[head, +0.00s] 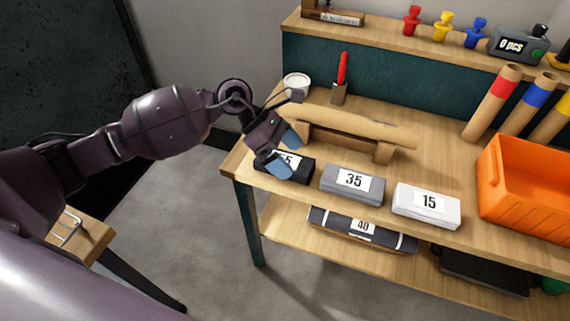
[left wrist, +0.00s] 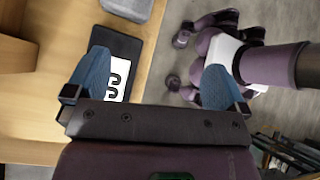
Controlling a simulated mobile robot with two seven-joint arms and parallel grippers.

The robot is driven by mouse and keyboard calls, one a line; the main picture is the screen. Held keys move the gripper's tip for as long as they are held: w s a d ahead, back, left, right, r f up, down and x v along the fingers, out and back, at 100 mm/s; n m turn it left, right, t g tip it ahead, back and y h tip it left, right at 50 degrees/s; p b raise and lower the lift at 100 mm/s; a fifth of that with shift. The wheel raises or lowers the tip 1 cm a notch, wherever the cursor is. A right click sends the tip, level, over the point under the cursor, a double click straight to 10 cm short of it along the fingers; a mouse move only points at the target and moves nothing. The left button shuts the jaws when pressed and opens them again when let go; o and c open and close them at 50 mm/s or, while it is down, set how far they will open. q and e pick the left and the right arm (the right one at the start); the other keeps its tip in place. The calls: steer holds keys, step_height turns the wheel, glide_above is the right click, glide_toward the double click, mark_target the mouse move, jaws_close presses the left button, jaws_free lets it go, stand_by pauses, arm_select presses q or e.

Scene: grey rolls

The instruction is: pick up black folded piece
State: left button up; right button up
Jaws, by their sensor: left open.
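The black folded piece (head: 298,177) lies at the left front of the tabletop. In the left wrist view the black piece (left wrist: 127,47) shows by the left finger of the open gripper (left wrist: 157,62), and the right finger is over the floor side. I cannot tell whether a finger touches it. My right gripper is not in view.
A grey folded piece (head: 340,194) marked 35 and a white one (head: 410,212) marked 15 lie to the right. A wooden stand with a brown roll (head: 350,124) is close behind. An orange crate (head: 520,208) stands far right. A dark roll (head: 328,219) marked 40 lies below.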

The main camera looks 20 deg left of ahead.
arm_select(q)
steer(key=w+a+m+y, duration=0.1)
steer(key=a, duration=0.1)
steer(key=w+a+r+y, duration=0.1)
steer(key=w+a+y, duration=0.1)
steer(key=w+a+m+y, duration=0.1)
steer(key=a, duration=0.1)
steer(key=shift+w+a+r+m+t+y, duration=0.2)
steer(key=shift+r+m+t+y, duration=0.1)
steer(key=shift+t+y, duration=0.1)
steer(key=shift+f, duration=0.15)
steer(key=x, duration=0.4)
steer(key=shift+f+b, duration=0.2)
steer(key=shift+b, duration=0.2)
steer(key=shift+x, duration=3.05)
steer(key=shift+w+d+r, duration=0.15)
